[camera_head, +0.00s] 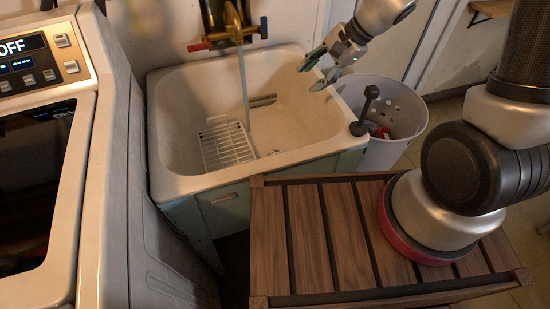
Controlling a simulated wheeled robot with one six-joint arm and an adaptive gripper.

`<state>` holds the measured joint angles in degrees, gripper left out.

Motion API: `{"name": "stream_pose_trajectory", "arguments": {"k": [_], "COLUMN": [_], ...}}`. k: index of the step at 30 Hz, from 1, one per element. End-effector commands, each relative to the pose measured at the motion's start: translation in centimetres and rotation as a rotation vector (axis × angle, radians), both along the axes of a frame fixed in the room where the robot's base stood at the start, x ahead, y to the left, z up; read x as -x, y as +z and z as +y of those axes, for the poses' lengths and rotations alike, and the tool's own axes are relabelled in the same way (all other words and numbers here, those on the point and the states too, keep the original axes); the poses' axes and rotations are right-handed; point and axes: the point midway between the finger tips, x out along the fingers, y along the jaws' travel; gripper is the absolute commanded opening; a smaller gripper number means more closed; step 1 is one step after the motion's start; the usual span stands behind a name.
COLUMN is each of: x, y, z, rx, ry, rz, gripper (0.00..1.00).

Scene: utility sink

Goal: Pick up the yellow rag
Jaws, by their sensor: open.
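I cannot make out a yellow rag in this view. A brass-yellow shape at the top is the faucet (232,36), with red and blue handles. My gripper (314,73) is open and empty, above the right side of the white utility sink (180,125). Its fingers point down and left, into the basin. Parts of the sink's right wall are hidden behind my gripper.
A stream of water (243,85) falls from the faucet. A white wire rack (226,146) lies in the basin. A perforated white bin (405,125) is right; a washer (105,200) is left.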

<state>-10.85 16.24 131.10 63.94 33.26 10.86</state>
Motion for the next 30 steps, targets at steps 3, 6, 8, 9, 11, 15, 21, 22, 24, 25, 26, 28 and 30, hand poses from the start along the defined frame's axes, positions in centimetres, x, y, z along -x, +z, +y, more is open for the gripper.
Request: {"name": "stream_pose_trajectory", "arguments": {"k": [3, 6, 8, 9, 11, 15, 21, 22, 24, 25, 26, 28, 30], "x": [-0.9, -0.9, -0.5, -0.3, 0.2, 1.0, 1.1, 1.1, 1.1, 1.1, 1.1, 1.2, 1.2], "y": [-7.4, -13.0, -16.0, -17.7, -19.8, -22.6, -25.1, -25.4, -26.2, -26.5, -26.9, -28.0, -29.0], "z": [2.7, 4.1, 4.6, 4.8, 4.9, 5.1, 5.9, 6.0, 6.4, 6.6, 6.8, 7.4, 7.8], "rx": [-0.014, 0.002, 0.021, 0.033, 0.050, 0.077, 0.083, 0.083, 0.083, 0.084, 0.084, 0.084, 0.084], "ry": [-0.211, -0.382, -0.468, -0.517, -0.580, -0.664, -0.684, -0.685, -0.684, -0.683, -0.683, -0.682, -0.681], "rz": [0.160, 0.269, 0.324, 0.352, 0.388, 0.435, 0.445, 0.445, 0.446, 0.445, 0.445, 0.445, 0.444], "gripper": [0.46, 0.46, 0.46, 0.46, 0.46, 0.46, 0.46, 0.46, 0.46, 0.46, 0.46, 0.46, 0.46]}}
